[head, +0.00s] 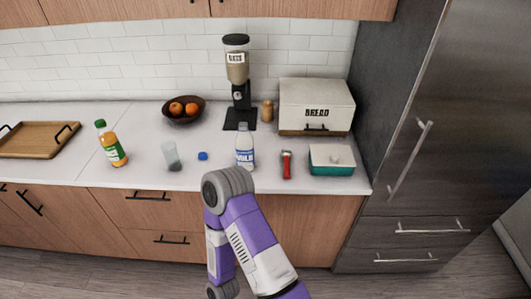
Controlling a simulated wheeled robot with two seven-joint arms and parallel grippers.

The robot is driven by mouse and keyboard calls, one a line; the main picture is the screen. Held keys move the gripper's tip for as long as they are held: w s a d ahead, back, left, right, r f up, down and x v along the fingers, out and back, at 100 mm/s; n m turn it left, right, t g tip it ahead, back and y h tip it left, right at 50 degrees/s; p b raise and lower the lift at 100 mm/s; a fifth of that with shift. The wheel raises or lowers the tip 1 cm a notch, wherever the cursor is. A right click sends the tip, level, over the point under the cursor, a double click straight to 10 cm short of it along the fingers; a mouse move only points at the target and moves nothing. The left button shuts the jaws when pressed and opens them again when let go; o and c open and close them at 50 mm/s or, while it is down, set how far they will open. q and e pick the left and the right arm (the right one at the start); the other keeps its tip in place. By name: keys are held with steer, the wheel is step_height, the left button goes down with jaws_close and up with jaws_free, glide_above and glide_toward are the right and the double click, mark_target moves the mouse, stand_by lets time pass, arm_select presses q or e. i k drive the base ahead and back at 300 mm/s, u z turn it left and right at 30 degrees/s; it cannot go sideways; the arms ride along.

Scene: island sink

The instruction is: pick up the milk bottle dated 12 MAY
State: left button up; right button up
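A white milk bottle (245,155) with a blue label reading MILK stands upright on the white counter near its front edge. No date can be read on it at this size. Its lowest part is close to the top of my purple and grey arm in the picture. That arm comes up from the bottom edge and bends back down at a grey joint. Neither of my grippers is in view.
Left of the milk are a blue cap (203,156), a clear container (171,156) and a juice bottle (111,143). To the right are a red-and-silver tool (286,164) and a teal butter dish (331,168). A dispenser (238,80) and bread box (317,105) stand behind.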

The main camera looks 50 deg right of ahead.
mark_target(244, 141)
steer(key=z, duration=1.2)
steer(key=i, duration=0.15)
steer(key=z, duration=0.05)
